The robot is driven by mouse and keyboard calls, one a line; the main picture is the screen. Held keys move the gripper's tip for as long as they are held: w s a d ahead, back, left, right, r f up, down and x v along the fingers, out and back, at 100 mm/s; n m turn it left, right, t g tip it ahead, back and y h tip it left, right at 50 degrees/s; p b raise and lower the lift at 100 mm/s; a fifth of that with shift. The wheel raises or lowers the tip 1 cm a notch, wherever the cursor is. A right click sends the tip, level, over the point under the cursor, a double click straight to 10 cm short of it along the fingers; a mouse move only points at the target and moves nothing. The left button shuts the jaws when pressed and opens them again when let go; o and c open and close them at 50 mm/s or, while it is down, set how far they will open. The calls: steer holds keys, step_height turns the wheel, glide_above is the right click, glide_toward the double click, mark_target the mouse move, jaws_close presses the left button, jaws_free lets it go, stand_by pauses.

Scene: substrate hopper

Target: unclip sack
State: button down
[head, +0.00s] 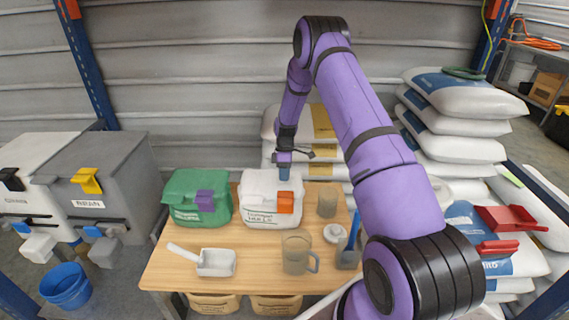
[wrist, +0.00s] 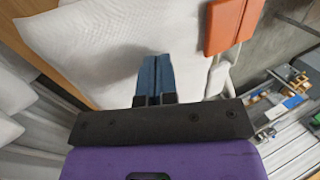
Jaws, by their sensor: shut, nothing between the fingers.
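A white sack (head: 260,209) with printed text stands on the wooden table, with an orange clip (head: 285,202) on its front right. The wrist view shows the white sack (wrist: 105,45) filling the middle and the orange clip (wrist: 229,25) at the upper right. A green sack (head: 187,190) with a purple clip (head: 205,200) stands to the left. My gripper (head: 284,172) is shut and empty, pointing down over the top of the white sack, above the orange clip. Its blue fingertips (wrist: 155,78) are together and apart from the clip. I cannot tell whether they touch the sack.
A white scoop (head: 215,262), a clear jug (head: 297,253), a tan cup (head: 327,203) and a round white lid (head: 334,233) are on the table (head: 172,272). Grey bins (head: 125,165) stand left. Stacked sacks (head: 455,130) stand right. Bare table lies around the scoop.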

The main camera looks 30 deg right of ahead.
mark_target(284, 189)
steer(key=shift+s+a+f, duration=0.15)
steer(key=shift+s+a, duration=0.5)
steer(key=shift+s, duration=0.2)
steer(key=shift+s+a+f, duration=0.1)
steer(key=shift+s+a, duration=0.5)
steer(key=shift+s, duration=0.25)
